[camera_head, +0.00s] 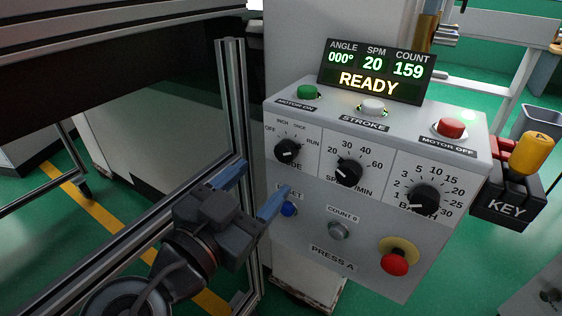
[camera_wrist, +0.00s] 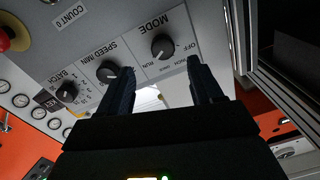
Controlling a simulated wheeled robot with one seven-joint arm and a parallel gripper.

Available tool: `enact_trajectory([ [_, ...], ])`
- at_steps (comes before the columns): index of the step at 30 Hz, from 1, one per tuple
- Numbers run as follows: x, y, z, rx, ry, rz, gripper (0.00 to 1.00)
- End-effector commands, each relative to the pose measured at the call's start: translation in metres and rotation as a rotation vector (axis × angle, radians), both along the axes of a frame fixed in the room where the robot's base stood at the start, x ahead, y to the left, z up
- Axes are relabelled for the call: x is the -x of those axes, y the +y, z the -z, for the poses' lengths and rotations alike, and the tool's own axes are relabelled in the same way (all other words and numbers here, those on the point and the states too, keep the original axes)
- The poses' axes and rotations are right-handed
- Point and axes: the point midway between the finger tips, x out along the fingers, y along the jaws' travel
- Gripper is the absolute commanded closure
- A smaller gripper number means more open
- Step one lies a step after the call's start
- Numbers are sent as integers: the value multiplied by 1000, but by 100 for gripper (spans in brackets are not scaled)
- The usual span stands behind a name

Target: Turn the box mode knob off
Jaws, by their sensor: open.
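The mode knob (camera_head: 288,150) is a round black knob at the upper left of the grey control box (camera_head: 300,225), under OFF, INCH, ONCE and RUN labels. In the wrist view the knob (camera_wrist: 163,47) appears upside down, between and beyond my fingertips. Its white mark seems to lie toward RUN there, but it is small. My gripper (camera_head: 258,186) is open and empty, with blue fingers, at the lower left of the knob in the head view. Its dark fingers (camera_wrist: 160,72) also show in the wrist view, apart from the knob.
The speed knob (camera_head: 348,172) and batch knob (camera_head: 424,198) are to the right. A blue button (camera_head: 289,209) is close to my right finger. A red emergency button (camera_head: 394,262) is lower right. A metal frame post (camera_head: 236,110) stands left of the box.

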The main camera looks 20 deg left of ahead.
Motion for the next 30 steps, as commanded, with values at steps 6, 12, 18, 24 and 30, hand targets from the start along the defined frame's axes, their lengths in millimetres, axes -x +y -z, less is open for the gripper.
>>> enact_trajectory([
  [6, -12, 1, -6, -14, -8, 12, 35],
  [12, -43, -3, -6, -13, -7, 11, 35],
  [18, -67, -6, -5, -12, -8, 9, 35],
  [24, -76, -8, -5, -12, -7, 9, 35],
  [30, -76, -8, -5, -12, -7, 8, 35],
])
